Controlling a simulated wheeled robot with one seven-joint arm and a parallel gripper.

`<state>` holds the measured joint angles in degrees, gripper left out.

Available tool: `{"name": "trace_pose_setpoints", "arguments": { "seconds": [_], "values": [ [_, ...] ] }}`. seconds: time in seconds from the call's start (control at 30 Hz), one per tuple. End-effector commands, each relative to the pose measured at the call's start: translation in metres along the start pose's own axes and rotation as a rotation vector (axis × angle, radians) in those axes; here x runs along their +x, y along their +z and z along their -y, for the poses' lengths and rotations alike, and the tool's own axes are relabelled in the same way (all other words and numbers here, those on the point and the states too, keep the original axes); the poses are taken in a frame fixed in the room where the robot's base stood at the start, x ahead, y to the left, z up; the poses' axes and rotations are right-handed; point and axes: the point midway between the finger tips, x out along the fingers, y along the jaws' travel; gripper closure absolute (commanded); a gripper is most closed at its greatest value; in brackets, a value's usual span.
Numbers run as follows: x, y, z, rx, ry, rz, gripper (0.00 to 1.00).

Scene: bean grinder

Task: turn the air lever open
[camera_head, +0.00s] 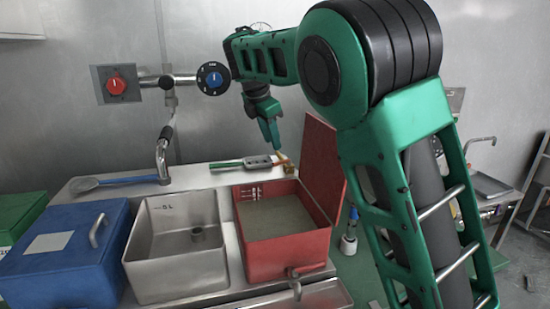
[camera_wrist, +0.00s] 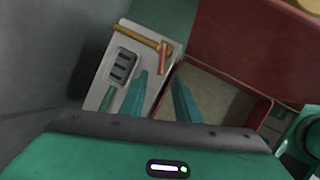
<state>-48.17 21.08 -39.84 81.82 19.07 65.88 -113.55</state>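A small brass valve (camera_head: 285,163) stands at the back edge of the steel counter, behind the red bin. In the wrist view it is a yellow-brown pipe (camera_wrist: 138,34) with a short orange lever (camera_wrist: 163,58) pointing off its right end; I take this lever to be the air lever. My gripper (camera_head: 273,142) points down above the counter, just left of and above the valve. In the wrist view my gripper (camera_wrist: 159,76) has two green fingers apart with nothing between them. The lever lies just beyond the fingertips; contact cannot be told.
A red bin (camera_head: 285,268) with its lid raised (camera_head: 321,165) stands right beside the valve. A grey slotted piece (camera_head: 258,161) lies left of it. A steel basin (camera_head: 170,272), a blue lidded box (camera_head: 62,275) and a red wall knob (camera_head: 116,85) are farther left.

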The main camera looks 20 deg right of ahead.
Motion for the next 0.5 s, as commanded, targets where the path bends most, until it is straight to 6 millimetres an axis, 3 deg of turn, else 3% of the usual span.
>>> {"name": "trace_pose_setpoints", "arguments": {
  "seconds": [0.3, 0.5],
  "values": [
    [0.057, 0.001, 0.002, 0.002, -0.004, -0.001, 0.71],
    [0.077, 0.001, 0.001, 0.001, -0.002, 0.0, 0.71]
  ]
}}
